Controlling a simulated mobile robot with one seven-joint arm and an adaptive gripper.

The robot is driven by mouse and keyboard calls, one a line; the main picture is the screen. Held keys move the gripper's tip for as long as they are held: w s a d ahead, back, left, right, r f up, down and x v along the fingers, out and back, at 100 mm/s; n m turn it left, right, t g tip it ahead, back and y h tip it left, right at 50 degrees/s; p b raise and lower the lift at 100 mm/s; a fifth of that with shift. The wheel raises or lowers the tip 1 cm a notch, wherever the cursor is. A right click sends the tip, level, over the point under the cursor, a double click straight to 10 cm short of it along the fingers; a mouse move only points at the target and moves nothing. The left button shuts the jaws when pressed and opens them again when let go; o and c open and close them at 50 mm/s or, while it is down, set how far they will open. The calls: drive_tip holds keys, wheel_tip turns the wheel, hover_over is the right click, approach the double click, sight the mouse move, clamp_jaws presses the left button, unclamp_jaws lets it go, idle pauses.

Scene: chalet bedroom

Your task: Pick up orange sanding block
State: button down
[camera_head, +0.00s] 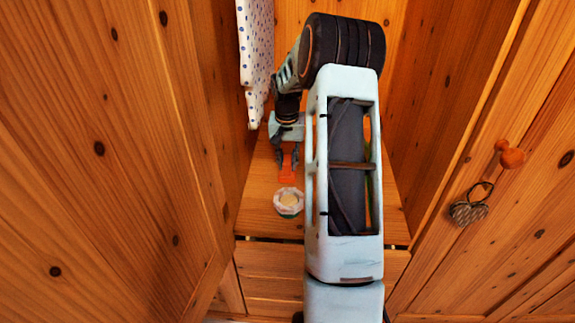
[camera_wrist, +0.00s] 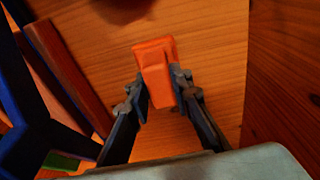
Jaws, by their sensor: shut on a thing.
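The orange sanding block (camera_wrist: 157,70) is between the two dark fingers of my gripper (camera_wrist: 160,92) in the wrist view. The fingers touch it on both sides, and its far end sticks out beyond the fingertips. In the head view the block (camera_head: 287,170) shows as a small orange shape below my gripper (camera_head: 288,156), over the wooden shelf (camera_head: 262,185). I cannot tell whether the block touches the shelf or is held just above it.
A small pale round bowl-like item (camera_head: 288,201) stands close in front of the block. Blue, brown and green items (camera_wrist: 65,75) lie at the wrist view's left. Wooden walls flank the shelf. A spotted cloth (camera_head: 255,45) hangs at the upper left.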

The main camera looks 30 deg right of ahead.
sight(287, 159)
wheel_tip(287, 159, up, 3)
drive_tip(key=shift+w+r+p, duration=0.1)
drive_tip(key=shift+p, duration=0.25)
drive_tip(key=s+r+p, duration=0.2)
drive_tip(key=s+r, duration=0.7)
drive_tip(key=s, duration=0.5)
drive_tip(key=shift+r+p, duration=0.35)
drive_tip(key=shift+s, duration=0.1)
